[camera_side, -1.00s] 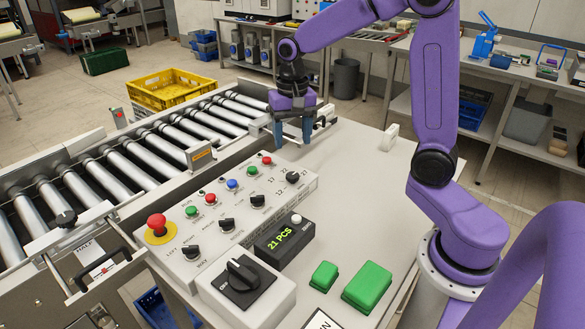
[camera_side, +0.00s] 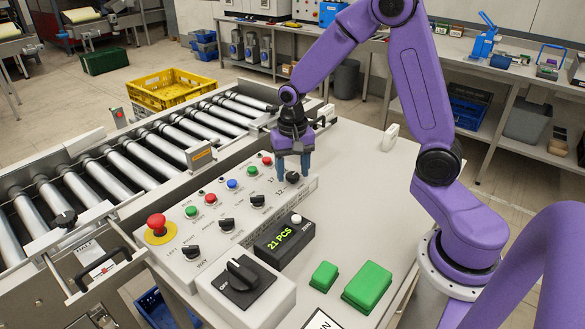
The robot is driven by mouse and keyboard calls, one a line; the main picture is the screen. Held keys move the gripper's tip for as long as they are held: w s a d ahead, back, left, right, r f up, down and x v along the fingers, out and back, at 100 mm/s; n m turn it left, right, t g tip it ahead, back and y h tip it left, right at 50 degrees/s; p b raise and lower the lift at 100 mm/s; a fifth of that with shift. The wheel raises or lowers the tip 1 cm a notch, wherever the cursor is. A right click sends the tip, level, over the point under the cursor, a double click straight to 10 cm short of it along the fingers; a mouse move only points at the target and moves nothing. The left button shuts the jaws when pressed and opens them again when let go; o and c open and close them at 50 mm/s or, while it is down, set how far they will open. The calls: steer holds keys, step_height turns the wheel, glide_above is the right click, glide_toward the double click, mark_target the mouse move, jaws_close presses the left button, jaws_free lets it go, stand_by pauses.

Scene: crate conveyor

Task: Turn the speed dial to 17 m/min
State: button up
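The speed dial (camera_side: 293,178) is a small black knob at the right end of the light grey control panel (camera_side: 205,262), with small numbers printed around it. Its pointer direction is too small to read. My gripper (camera_side: 293,172) points down over the dial, with one blue finger on each side of it in the picture. The fingers are apart, and the knob shows between their tips. I cannot tell whether either finger touches it.
Red, blue and green buttons and other black knobs sit left of the dial. A red emergency button (camera_side: 157,224), a display reading 21 PCS (camera_side: 283,241) and a large rotary switch (camera_side: 242,277) stand nearer. The roller conveyor (camera_side: 130,170) runs behind.

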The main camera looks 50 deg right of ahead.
steer(key=c, duration=0.8)
steer(key=shift+n, duration=0.5)
steer(key=n, duration=0.3)
steer(key=shift+n, duration=0.4)
steer(key=n, duration=0.5)
steer(key=shift+n, duration=0.3)
steer(key=n, duration=1.3)
steer(key=shift+a, duration=0.1)
steer(key=shift+n, duration=0.3)
